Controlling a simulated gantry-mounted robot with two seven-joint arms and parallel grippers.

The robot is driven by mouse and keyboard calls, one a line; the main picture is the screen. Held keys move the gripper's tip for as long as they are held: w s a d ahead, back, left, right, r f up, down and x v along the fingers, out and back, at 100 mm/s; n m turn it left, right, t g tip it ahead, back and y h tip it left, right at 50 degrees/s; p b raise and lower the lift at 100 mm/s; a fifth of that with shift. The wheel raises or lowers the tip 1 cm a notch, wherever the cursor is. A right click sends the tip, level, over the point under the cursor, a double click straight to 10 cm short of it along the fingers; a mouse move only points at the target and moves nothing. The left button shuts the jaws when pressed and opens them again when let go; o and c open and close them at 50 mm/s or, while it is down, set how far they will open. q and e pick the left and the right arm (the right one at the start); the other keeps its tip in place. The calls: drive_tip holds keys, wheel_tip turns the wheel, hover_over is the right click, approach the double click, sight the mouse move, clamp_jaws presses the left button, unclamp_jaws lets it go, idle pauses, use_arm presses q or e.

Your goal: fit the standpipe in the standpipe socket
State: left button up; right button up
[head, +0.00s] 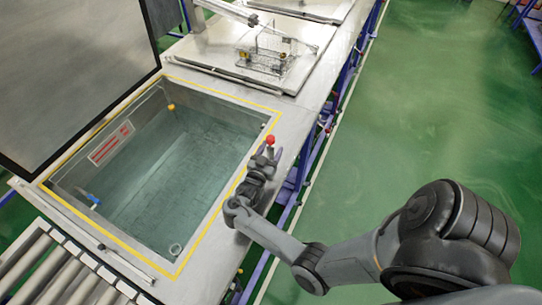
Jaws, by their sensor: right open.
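My right gripper (267,156) is over the right rim of the open tank (225,222), its fingers pointing away toward the back. It is open. A red round knob (270,140) shows right at its fingertips; I cannot tell whether the gripper touches it or whether it belongs to the standpipe. A small pale ring (175,249) sits low in the tank's near right corner and looks like the standpipe socket. No standpipe can be made out clearly. My left gripper is not in view.
The tank's large grey lid (75,70) stands raised at left. A blue fitting (92,198) and an orange fitting (171,106) are on the tank walls. A wire basket (268,58) sits on the lid behind. Rollers (60,268) lie at near left. Green floor at right is clear.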

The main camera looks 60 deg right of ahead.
drive_tip(key=shift+a, duration=0.1)
drive_tip(key=shift+c, duration=0.2)
clamp_jaws()
drive_tip(key=shift+r, duration=0.15)
